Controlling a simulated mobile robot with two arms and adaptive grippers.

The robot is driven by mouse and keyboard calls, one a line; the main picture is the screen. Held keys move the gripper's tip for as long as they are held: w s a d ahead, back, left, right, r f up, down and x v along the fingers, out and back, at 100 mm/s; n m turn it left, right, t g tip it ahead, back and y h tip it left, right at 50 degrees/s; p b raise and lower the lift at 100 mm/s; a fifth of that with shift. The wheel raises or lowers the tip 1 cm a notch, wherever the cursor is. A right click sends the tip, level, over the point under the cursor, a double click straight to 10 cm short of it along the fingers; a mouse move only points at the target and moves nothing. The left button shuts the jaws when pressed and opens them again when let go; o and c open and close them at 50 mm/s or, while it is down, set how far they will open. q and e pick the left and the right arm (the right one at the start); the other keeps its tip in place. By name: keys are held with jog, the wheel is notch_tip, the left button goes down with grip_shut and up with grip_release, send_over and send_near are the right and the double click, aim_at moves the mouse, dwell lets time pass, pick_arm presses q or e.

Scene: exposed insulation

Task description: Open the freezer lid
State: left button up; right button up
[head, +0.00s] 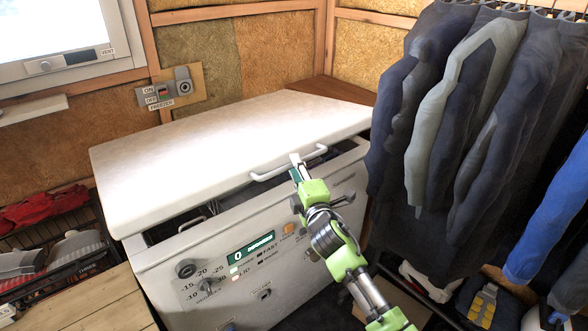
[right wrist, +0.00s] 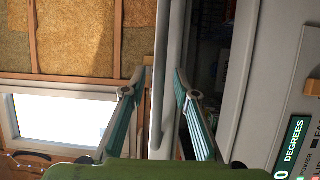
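The white chest freezer (head: 215,275) stands in the middle of the head view. Its lid (head: 220,150) is raised a little, with a dark gap under its front edge. A pale bar handle (head: 268,174) runs along the lid's front edge. My right gripper (head: 297,165) is at this handle. In the right wrist view, its two fingers (right wrist: 158,80) are spread apart, one on each side of the pale handle and lid edge (right wrist: 165,40). I cannot tell whether either finger touches them. My left gripper is not in view.
Dark jackets (head: 470,130) hang close to the freezer's right side. A wall switch box marked freezer (head: 165,94) is behind it on the left. A wooden surface (head: 85,300) and a rack with shoes (head: 60,255) are at the left. Insulated walls stand behind.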

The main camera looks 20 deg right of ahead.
jog(key=shift+w+b, duration=0.3)
jog(key=shift+w, duration=0.9)
grip_shut()
jog(key=shift+r, duration=0.1)
